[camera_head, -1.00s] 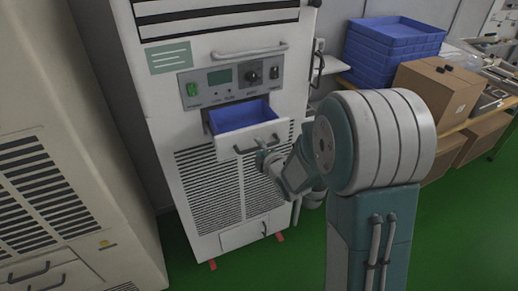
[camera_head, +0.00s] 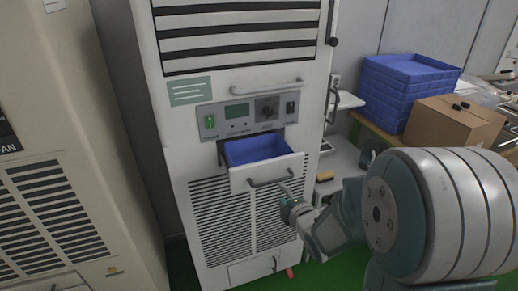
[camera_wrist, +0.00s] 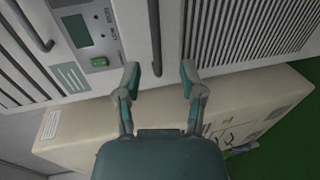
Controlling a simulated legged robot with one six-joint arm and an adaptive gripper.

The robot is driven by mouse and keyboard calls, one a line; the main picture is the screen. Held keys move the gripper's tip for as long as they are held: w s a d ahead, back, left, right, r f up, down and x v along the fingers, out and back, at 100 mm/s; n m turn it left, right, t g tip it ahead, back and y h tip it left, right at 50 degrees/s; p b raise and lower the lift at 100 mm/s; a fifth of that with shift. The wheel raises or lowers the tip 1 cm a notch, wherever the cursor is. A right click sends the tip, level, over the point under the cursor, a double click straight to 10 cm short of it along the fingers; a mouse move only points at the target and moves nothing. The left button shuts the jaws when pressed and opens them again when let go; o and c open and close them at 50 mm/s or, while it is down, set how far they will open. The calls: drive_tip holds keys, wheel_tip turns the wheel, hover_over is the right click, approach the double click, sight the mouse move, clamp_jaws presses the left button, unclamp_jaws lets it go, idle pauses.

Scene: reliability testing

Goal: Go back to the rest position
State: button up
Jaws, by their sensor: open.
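My gripper (camera_head: 286,196) is just below and right of the handle (camera_head: 270,179) on an open drawer (camera_head: 240,178) in the white cabinet. In the wrist view my gripper (camera_wrist: 160,78) has its two fingers spread apart with nothing held between them. A dark handle (camera_wrist: 155,40) shows beyond and between the fingertips; the fingers look clear of it. The drawer is pulled out and has a blue bin (camera_head: 258,148) inside. My large arm joint fills the lower right of the head view.
A control panel (camera_head: 248,117) with a green switch sits above the drawer. Another cabinet (camera_head: 60,180) stands close on the left. Blue trays (camera_head: 405,85) and a cardboard box (camera_head: 452,123) are on a table at right. Little green floor shows at the bottom.

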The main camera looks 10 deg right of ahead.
drive_tip(key=s+r+m+g+h, duration=0.1)
drive_tip(key=s+r+m+g, duration=0.2)
drive_tip(key=s+m, duration=0.3)
drive_tip(key=s+a+r+m+g+h, duration=0.1)
drive_tip(key=s+r+m+g, duration=0.2)
drive_tip(key=s+m, duration=0.4)
drive_tip(key=s+r+m+g+h, duration=0.1)
drive_tip(key=s+r+m+g, duration=0.2)
drive_tip(key=s+m, duration=0.4)
drive_tip(key=s, duration=0.5)
drive_tip(key=shift+a+r+g, duration=0.15)
drive_tip(key=shift+r+g, duration=0.05)
drive_tip(key=shift+g, duration=0.2)
